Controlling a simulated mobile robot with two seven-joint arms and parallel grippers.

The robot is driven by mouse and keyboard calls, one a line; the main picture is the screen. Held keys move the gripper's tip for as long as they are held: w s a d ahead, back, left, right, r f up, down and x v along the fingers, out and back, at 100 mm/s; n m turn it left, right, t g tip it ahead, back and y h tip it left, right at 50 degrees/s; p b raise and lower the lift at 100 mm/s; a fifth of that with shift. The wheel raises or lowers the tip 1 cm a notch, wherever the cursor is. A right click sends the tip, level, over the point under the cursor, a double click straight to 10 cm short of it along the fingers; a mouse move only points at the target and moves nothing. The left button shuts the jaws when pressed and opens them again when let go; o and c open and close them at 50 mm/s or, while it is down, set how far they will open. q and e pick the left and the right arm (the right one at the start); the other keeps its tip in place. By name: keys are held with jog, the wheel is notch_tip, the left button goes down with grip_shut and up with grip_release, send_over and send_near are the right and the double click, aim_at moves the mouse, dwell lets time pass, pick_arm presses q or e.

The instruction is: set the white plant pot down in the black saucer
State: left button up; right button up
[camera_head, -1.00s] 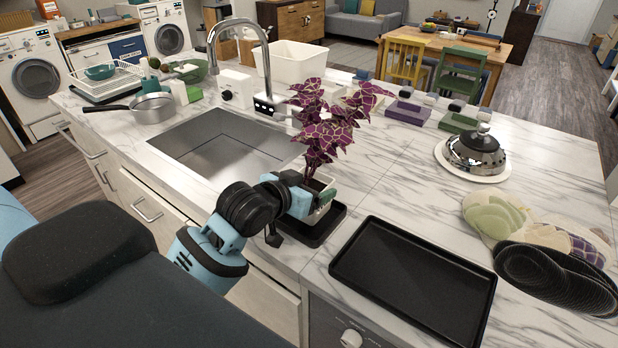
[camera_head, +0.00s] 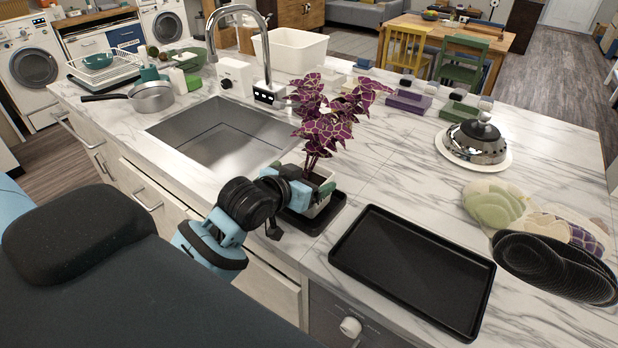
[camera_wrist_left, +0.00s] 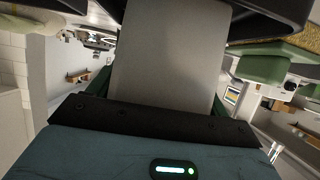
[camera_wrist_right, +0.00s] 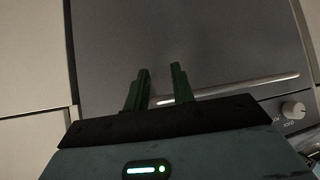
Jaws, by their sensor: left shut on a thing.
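The white plant pot (camera_head: 319,208) holds a plant with purple, pale-veined leaves (camera_head: 326,120). My left gripper (camera_head: 303,192) is shut on the pot from the near left side and hides part of it. The pot is upright over the black saucer (camera_head: 317,224), within its outline. I cannot tell whether its base touches the saucer. The pot's pale wall (camera_wrist_left: 165,60) fills the middle of the left wrist view. In the right wrist view my right gripper (camera_wrist_right: 160,68) has its green fingers apart, empty, facing a grey appliance front.
A black tray (camera_head: 415,268) lies to the right of the saucer. The sink (camera_head: 215,140) and faucet (camera_head: 268,55) are behind and left. The marble between tray and dome is clear.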

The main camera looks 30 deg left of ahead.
pick_arm(q)
jog(key=shift+f, duration=0.35)
jog(key=o, duration=1.5)
jog(key=shift+c, duration=0.2)
jog(key=shift+o, duration=0.4)
jog(key=shift+f, duration=0.1)
jog(key=shift+r, duration=1.3)
jog(key=shift+s, duration=0.1)
